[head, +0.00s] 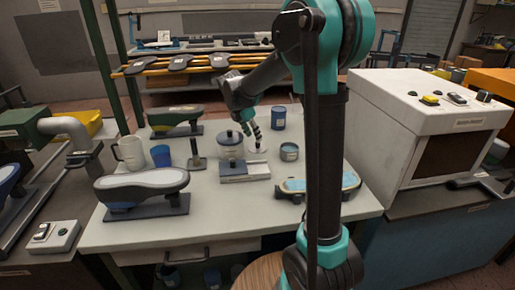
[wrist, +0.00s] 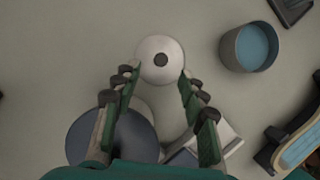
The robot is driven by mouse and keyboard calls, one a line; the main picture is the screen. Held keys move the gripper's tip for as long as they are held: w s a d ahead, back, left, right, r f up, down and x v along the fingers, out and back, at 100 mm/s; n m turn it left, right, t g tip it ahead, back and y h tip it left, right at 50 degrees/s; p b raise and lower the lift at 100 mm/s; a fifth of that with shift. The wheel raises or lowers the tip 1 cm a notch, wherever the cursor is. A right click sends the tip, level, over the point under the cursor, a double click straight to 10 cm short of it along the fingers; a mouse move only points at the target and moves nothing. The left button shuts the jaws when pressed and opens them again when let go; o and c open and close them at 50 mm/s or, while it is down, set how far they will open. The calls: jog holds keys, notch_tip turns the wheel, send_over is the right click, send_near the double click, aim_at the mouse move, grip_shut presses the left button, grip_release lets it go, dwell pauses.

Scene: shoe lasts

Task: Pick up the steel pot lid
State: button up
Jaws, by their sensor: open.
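The steel pot lid, a pale round disc with a dark knob (wrist: 160,60), lies flat on the table. In the wrist view it sits at the tips of my gripper (wrist: 158,82), whose fingers are open on either side of it, with nothing held. In the head view my gripper (head: 255,140) points down over the lid (head: 257,151), which is partly hidden by the fingers. Whether the fingers touch the lid I cannot tell.
A blue-filled tin (head: 289,152) stands to the right. A grey-white block (head: 245,171) lies in front. Shoe lasts (head: 142,183) stand around, and a large white machine (head: 425,120) is at right.

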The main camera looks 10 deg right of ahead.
aim_at(258, 145)
jog(key=shift+x, duration=2.65)
jog(key=shift+d+r, duration=0.1)
jog(key=c, duration=0.9)
jog(key=shift+c, duration=0.2)
